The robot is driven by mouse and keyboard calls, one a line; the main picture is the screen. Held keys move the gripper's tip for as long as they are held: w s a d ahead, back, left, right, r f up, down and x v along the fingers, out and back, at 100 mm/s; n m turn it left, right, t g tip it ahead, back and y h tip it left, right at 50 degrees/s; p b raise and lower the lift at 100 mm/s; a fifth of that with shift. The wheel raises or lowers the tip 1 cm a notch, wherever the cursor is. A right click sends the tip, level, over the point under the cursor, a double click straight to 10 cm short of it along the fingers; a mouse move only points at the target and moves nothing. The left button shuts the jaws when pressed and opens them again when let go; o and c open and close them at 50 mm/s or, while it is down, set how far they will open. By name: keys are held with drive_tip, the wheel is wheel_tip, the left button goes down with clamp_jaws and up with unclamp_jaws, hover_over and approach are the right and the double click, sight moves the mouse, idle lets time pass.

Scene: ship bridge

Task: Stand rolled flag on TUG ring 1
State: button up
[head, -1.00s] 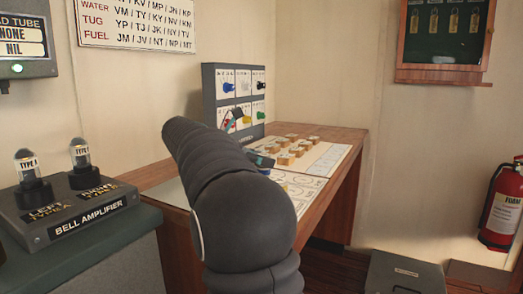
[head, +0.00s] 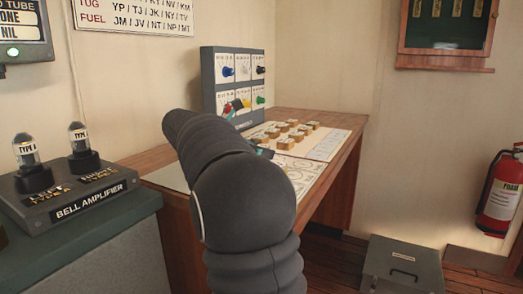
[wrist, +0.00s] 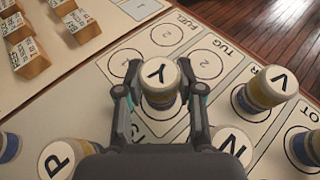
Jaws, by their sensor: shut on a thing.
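The flag looks upright over the TUG row (wrist: 232,52) of the printed board, on the side away from TUG ring 2 (wrist: 205,63). It covers the ring under it; I cannot tell whether its foot touches the board. In the head view my own arm hides the flag and most of the gripper.
Other rolled flags stand close by: N (wrist: 231,142), V (wrist: 269,88) and P (wrist: 57,158). Several lettered wooden blocks (wrist: 29,58) lie beyond to the left. In the head view a grey rack (head: 211,88) stands at the table's back.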

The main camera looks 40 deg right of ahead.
drive_tip(key=shift+f, duration=0.4)
drive_tip(key=o, duration=1.1)
drive_tip(key=shift+o, duration=0.2)
